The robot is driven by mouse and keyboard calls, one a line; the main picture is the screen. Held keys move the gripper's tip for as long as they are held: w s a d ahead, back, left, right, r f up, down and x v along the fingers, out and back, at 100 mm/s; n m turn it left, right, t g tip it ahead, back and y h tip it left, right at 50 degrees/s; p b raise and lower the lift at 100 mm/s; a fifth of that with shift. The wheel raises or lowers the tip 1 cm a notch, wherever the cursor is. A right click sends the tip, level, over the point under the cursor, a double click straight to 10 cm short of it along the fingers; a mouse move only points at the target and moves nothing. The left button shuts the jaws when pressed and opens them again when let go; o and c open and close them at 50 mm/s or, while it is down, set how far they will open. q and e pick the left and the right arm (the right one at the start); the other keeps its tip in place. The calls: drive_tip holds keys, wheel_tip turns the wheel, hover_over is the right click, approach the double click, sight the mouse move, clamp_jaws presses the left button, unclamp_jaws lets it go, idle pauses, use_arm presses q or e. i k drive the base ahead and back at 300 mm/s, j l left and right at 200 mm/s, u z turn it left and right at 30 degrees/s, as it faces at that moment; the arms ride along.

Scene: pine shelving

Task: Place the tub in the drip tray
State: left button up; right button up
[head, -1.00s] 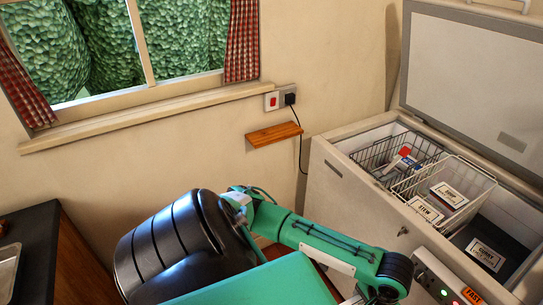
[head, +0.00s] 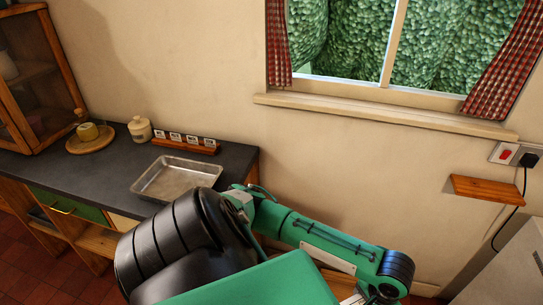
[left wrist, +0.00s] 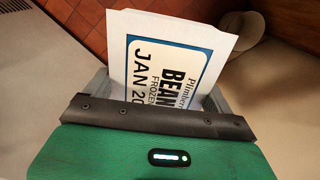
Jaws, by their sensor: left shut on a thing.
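In the left wrist view my left gripper (left wrist: 155,118) is shut on a white tub (left wrist: 168,65). Its blue-bordered label reads in part "BEAN", "FROZEN" and "JAN 20". The gripper's dark edge covers the near part of the tub. The drip tray (head: 176,184) is a shallow, empty metal tray on the dark counter in the head view, left of my green and black arm. My arm hides a little of the area in front of the tray. The tub and the left gripper's fingers cannot be made out in the head view. My right gripper is not seen.
A wooden cabinet (head: 42,80) stands at left. The freezer's edge (head: 505,270) shows at lower right.

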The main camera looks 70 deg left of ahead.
sight(188, 189)
drive_tip(key=u, duration=1.55)
